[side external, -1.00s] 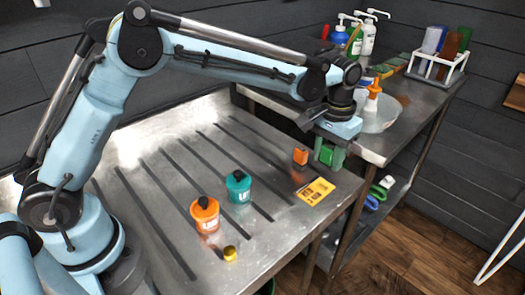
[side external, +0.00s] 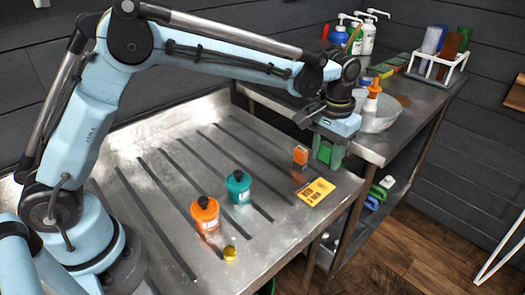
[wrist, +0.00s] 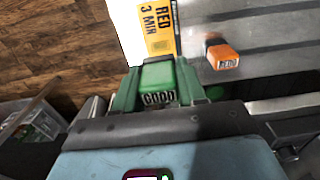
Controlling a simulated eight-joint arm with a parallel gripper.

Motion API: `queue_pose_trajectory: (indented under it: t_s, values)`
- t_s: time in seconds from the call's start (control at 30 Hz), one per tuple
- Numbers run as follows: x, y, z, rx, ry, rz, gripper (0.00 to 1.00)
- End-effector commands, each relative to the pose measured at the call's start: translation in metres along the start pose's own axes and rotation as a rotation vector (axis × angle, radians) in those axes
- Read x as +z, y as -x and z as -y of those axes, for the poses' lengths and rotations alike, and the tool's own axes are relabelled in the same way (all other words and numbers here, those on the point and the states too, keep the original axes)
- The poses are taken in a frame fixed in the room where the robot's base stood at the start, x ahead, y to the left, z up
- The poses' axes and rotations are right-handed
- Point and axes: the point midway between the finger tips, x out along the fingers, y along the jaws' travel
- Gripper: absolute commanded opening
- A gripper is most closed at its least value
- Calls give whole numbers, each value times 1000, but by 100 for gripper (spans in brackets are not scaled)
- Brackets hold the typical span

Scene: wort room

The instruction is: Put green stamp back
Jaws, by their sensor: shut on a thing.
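The green stamp (wrist: 158,82) sits between the two green fingers of my gripper (wrist: 157,88) in the wrist view, its lettered face showing. My gripper is shut on it. In the side external view my gripper (side external: 328,152) is near the far right edge of the ribbed metal table (side external: 150,195), with the stamp mostly hidden by the fingers. It is just right of the orange stamp (side external: 301,155), which also shows in the wrist view (wrist: 222,56). I cannot tell whether the green stamp touches the table.
A yellow card (side external: 316,192) lies near the table's right edge, close to my gripper. Orange (side external: 205,214) and teal (side external: 239,187) ink pots stand farther left, with a small gold cap (side external: 230,253) in front. A metal bowl (side external: 382,118) and bottles stand on the counter behind.

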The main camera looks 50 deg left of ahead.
Motion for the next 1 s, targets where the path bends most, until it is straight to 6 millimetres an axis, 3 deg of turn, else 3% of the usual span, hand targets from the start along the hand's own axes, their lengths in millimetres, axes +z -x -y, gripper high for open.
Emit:
queue_pose_trajectory:
  t_s: [0.4,0.6,0.77,1.0]
  values:
    - [82,31,5,0,-1,0,21]
    - [109,35,9,0,-1,0,21]
    - [112,32,16,0,3,0,21]
    - [86,5,53,0,7,0,21]
